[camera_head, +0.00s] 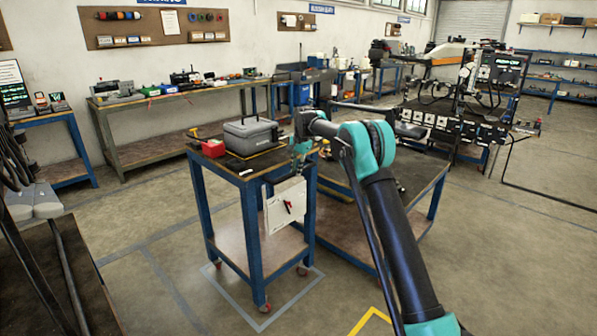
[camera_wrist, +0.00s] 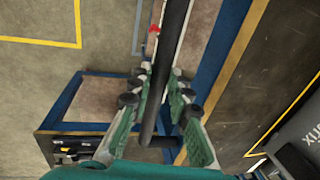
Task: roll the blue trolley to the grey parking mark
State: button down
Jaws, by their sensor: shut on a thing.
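The blue trolley (camera_head: 251,238) stands upright in the middle of the head view, with a dark top, a lower shelf and small castors. The grey parking mark (camera_head: 292,304) is a painted outline on the floor around its foot. The visible castors appear inside the outline; its far side is hidden. My gripper (camera_head: 300,150) is at the trolley's right top edge. In the wrist view its green fingers (camera_wrist: 160,98) are shut around the trolley's dark handle bar (camera_wrist: 174,40). The head view does not clearly show the grip.
A workbench (camera_head: 345,215) stands close on the right, partly behind my arm. A yellow floor mark (camera_head: 370,318) lies front right.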

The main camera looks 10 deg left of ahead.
jog(key=shift+w, duration=0.1)
jog(key=c, duration=1.4)
grip_release()
jog(key=r, duration=0.4)
jog(key=s+d+r, duration=0.1)
jog(key=r, duration=0.6)
jog(key=shift+s+d+r, duration=0.2)
jog(key=shift+d+r, duration=0.2)
